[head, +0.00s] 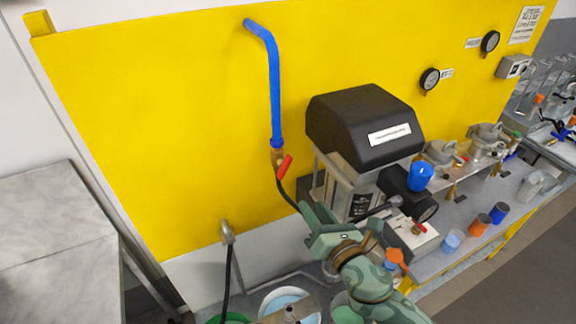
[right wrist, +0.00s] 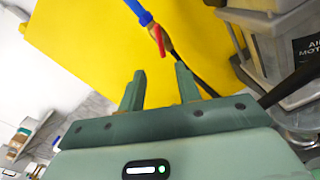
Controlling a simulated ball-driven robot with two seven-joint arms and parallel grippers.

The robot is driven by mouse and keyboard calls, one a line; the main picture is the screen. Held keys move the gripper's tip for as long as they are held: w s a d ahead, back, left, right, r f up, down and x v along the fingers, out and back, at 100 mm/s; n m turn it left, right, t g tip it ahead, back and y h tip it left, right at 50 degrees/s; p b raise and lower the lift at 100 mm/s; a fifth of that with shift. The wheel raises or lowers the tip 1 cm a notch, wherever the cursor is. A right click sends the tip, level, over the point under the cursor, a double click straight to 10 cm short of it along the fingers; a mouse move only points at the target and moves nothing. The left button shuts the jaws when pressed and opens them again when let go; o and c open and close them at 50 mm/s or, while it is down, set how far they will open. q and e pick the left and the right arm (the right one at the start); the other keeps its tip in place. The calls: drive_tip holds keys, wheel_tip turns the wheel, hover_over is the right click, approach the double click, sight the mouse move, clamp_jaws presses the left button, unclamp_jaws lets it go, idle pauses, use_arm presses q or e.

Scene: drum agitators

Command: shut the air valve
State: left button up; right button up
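The air valve (head: 277,156) is a brass fitting at the lower end of a blue pipe (head: 274,90) on the yellow panel. Its red lever (head: 285,167) slants downward beside the black hose. My right gripper (head: 311,226) is below and slightly right of the valve in the head view. Its two fingers stand apart with nothing between them in the right wrist view (right wrist: 157,76), clear of the lever. My left gripper is not in view.
A black-topped air motor unit (head: 365,120) stands right of the valve, close to my right arm. A black hose (head: 286,195) hangs from the valve. Several small cups, including an orange one (head: 479,224), stand on the bench to the right. The yellow panel (head: 170,130) left of the pipe is clear.

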sight(286, 170)
drive_tip(key=b+x, duration=0.1)
drive_tip(key=x, duration=1.3)
drive_tip(key=shift+w+a+f, duration=0.1)
drive_tip(key=shift+w, duration=0.05)
clamp_jaws()
